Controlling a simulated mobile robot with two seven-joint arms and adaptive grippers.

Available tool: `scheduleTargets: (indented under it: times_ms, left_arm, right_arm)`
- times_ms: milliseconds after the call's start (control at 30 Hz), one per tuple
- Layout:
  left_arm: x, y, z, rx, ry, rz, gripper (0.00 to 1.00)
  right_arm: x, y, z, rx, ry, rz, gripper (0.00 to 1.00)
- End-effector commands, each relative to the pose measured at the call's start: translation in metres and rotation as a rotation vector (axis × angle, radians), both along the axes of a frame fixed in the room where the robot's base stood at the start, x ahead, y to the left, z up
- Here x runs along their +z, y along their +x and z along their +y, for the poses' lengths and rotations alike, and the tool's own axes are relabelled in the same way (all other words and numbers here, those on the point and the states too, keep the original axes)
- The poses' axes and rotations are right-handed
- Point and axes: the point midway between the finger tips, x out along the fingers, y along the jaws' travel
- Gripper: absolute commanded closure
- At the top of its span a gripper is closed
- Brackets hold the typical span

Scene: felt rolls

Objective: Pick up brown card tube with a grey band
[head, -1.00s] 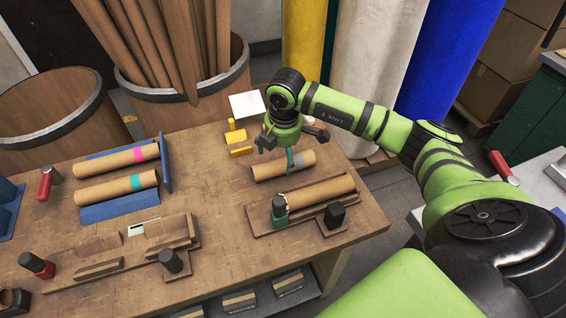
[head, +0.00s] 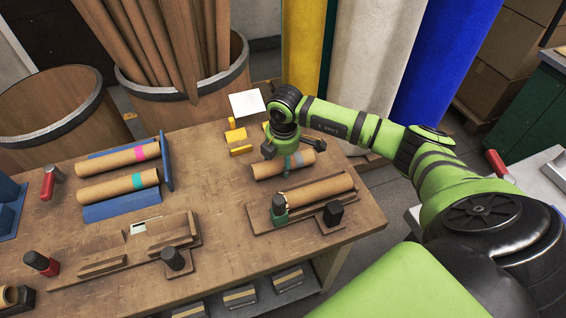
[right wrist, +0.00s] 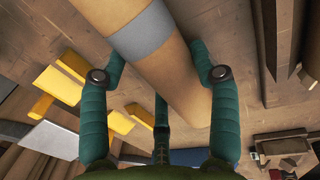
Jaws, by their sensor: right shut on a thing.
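The brown card tube with a grey band (head: 266,170) lies on the workbench, right of its middle. My right gripper (head: 288,164) is down over it from above and shut on it near the grey band. In the right wrist view the tube (right wrist: 176,72) runs diagonally between the green fingers of the gripper (right wrist: 159,62), and its grey band (right wrist: 143,34) shows near the top. Whether the tube touches the bench is hard to tell. My left gripper is not in view.
Another brown tube (head: 318,190) lies in a wooden fixture just in front, with dark knobs beside it. Tubes with pink (head: 105,161) and teal (head: 108,190) bands rest on a blue rack at left. Yellow blocks (head: 236,135) and a white card (head: 247,104) lie behind.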

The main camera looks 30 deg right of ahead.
Motion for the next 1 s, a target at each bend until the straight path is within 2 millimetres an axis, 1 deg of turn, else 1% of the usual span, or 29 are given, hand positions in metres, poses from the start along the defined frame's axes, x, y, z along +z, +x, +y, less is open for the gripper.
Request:
scheduleTargets:
  times_ms: [167, 267, 367, 500, 567, 800, 900, 1000]
  left_arm:
    - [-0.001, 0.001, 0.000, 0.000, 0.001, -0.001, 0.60]
    - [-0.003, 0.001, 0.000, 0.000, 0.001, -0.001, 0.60]
    - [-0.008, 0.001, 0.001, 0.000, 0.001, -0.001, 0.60]
    - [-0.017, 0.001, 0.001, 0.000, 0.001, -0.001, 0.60]
    - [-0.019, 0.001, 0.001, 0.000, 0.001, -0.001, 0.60]
    - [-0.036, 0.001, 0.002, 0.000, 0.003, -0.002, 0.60]
    - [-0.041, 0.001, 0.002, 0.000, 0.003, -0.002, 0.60]
    - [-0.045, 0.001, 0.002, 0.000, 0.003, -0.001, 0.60]
  right_arm:
    - [0.001, 0.000, 0.000, 0.000, 0.000, -0.001, 0.90]
    - [0.007, 0.001, -0.001, -0.001, 0.000, -0.002, 0.90]
    - [0.017, 0.001, 0.000, 0.000, 0.001, -0.004, 0.90]
    - [0.042, 0.000, -0.002, -0.001, 0.000, -0.006, 0.90]
    - [0.047, -0.014, -0.011, -0.002, -0.004, -0.001, 0.90]
    - [0.081, -0.064, -0.039, -0.001, -0.008, -0.002, 0.90]
    - [0.091, -0.079, -0.047, -0.002, -0.006, -0.001, 0.90]
    - [0.100, -0.090, -0.053, -0.002, -0.004, 0.000, 0.90]
